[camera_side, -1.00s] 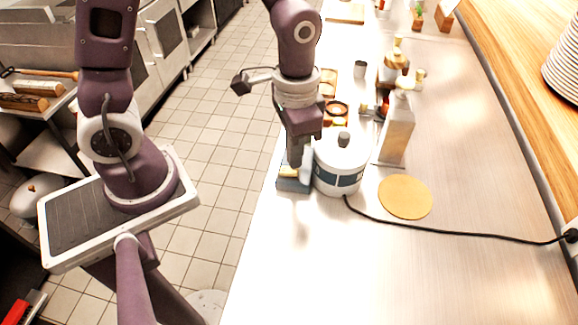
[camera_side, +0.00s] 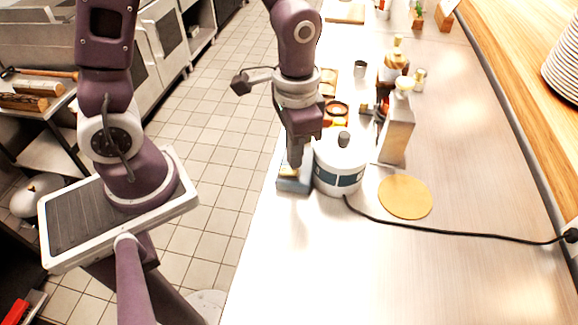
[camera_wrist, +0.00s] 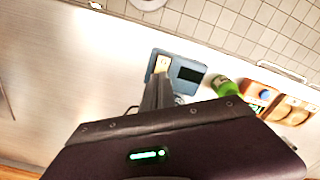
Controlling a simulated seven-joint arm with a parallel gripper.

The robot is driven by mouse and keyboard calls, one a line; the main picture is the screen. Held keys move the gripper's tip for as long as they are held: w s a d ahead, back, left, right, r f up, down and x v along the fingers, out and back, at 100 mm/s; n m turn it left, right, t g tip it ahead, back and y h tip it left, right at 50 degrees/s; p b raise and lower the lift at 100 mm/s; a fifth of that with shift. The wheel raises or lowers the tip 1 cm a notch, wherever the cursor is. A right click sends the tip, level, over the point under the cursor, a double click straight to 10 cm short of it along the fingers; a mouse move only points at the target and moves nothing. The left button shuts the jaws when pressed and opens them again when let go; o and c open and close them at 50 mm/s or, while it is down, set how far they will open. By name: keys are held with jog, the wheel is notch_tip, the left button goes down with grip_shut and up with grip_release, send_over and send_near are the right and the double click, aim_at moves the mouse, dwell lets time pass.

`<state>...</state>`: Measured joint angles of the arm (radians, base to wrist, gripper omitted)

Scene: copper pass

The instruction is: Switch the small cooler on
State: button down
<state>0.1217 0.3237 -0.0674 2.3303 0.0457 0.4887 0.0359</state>
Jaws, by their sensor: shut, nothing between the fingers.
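A small blue-grey box (camera_side: 291,186) sits at the counter's left edge. In the wrist view the box (camera_wrist: 199,62) shows a dark panel (camera_wrist: 189,74) and a cream switch-like piece (camera_wrist: 162,63) on its top. A white round appliance (camera_side: 340,165) with a dark blue band and a grey knob stands just right of the box. I cannot tell for sure which of the two is the cooler. My gripper (camera_side: 294,164) is shut and empty, pointing down over the box. In the wrist view its fingertips (camera_wrist: 160,82) are close to the cream piece; contact cannot be told.
A black cord (camera_side: 450,231) runs from the white appliance to the right wall. A round tan board (camera_side: 405,197) lies right of it. A tall box-shaped container (camera_side: 397,132) stands behind. A green bottle (camera_wrist: 224,86) is near the box. The front counter is clear.

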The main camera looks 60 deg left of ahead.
jog(key=shift+f, duration=0.9)
dwell(0.6)
jog(key=shift+r, duration=3.55)
jog(key=s+a+r+n+t, duration=0.1)
jog(key=s+a+r+t, duration=0.1)
jog(key=s+r, duration=0.3)
jog(key=s+a+r+n+t, duration=0.2)
jog(key=s+r+t, duration=0.1)
jog(key=s+r, duration=0.3)
jog(key=shift+a+r+t, duration=0.2)
jog(key=shift+a+t, duration=0.1)
jog(key=shift+a, duration=0.05)
